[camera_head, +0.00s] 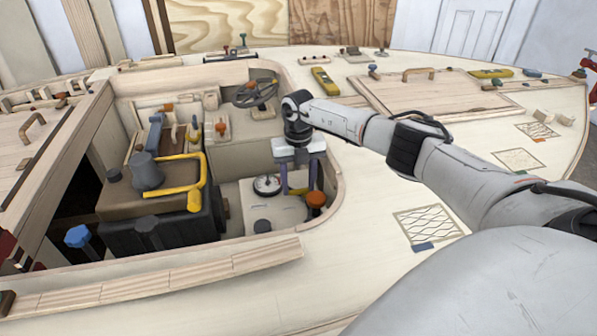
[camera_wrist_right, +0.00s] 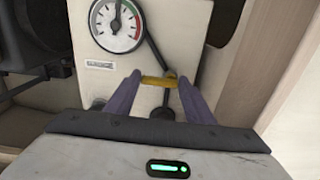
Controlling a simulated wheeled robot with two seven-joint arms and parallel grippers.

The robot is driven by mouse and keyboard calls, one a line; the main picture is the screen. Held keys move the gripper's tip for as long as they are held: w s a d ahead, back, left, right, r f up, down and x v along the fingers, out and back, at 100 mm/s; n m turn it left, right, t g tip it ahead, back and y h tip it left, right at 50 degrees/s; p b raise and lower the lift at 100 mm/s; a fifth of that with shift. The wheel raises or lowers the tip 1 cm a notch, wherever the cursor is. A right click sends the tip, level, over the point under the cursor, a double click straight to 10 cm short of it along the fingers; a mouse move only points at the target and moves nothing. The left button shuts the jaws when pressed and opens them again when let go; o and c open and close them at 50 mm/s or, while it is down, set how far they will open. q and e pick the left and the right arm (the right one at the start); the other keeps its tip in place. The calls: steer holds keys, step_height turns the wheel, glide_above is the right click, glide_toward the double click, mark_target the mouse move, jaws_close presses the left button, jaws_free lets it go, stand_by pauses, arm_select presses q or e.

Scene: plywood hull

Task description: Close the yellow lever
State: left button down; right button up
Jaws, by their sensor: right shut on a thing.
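The yellow lever (camera_wrist_right: 160,81) shows in the right wrist view as a short yellow bar on a dark rod, below and right of a round gauge (camera_wrist_right: 117,24). My right gripper (camera_wrist_right: 158,84) is shut on this yellow bar, one finger at each end. In the head view my right gripper (camera_head: 300,180) reaches down into the cockpit well, beside the gauge (camera_head: 267,185). My left gripper is not in view.
An orange-topped knob (camera_head: 316,200) stands close to the right of my right gripper. A yellow tubular handle (camera_head: 188,180) and dark box lie to the left. A steering wheel (camera_head: 255,93) is behind. The well's wooden rim (camera_head: 333,165) rises close on the right.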

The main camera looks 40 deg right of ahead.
steer(key=shift+r, duration=0.1)
steer(key=o, duration=0.8)
step_height(320, 180, up, 10)
steer(key=shift+r+p, duration=0.15)
steer(key=shift+p, duration=0.2)
